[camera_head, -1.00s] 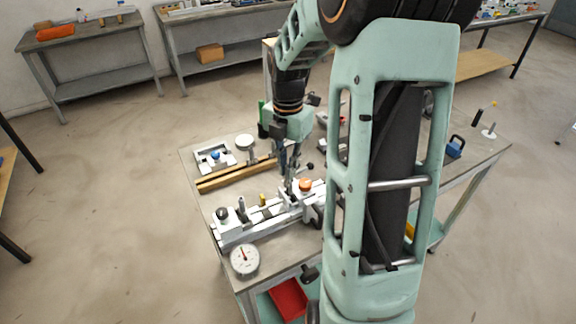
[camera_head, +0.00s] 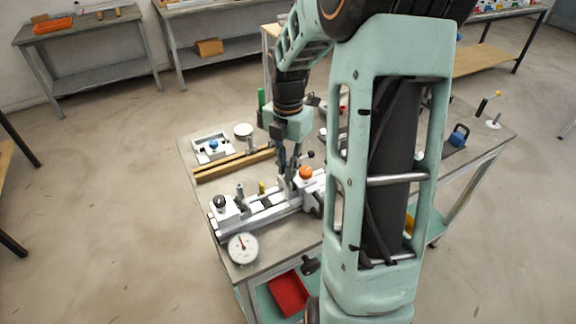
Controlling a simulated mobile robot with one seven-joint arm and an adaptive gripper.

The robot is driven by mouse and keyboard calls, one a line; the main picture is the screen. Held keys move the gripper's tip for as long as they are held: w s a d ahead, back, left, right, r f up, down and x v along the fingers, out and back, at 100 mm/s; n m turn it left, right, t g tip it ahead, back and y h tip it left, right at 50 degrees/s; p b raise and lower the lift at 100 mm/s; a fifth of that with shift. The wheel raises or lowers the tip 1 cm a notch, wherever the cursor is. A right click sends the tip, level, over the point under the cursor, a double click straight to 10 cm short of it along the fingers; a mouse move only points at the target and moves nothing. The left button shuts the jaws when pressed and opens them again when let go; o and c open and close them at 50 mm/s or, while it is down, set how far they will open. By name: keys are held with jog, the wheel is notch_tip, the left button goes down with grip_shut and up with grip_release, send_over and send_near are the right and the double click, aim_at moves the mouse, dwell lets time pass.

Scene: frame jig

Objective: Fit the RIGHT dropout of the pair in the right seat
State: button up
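The frame jig, a long silvery rail with clamps (camera_head: 255,216), lies on the bench. A block with a black knob (camera_head: 220,203) stands at its left end, and an orange knob (camera_head: 306,173) is near its right end. My gripper (camera_head: 286,175) points down at the right part of the jig, just left of the orange knob. Its fingertips overlap a pale block there. The right dropout cannot be made out, and neither can the exact form of the right seat. The fingers are too small to show whether they are open or hold something.
A round dial gauge (camera_head: 242,248) lies at the bench's front left. A blue padlock-shaped object (camera_head: 459,135) is at the far right. My arm hides the bench's middle.

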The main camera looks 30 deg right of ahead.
jog(key=o, duration=0.4)
jog(key=shift+c, duration=0.2)
notch_tip(320, 180, up, 12)
dwell(0.6)
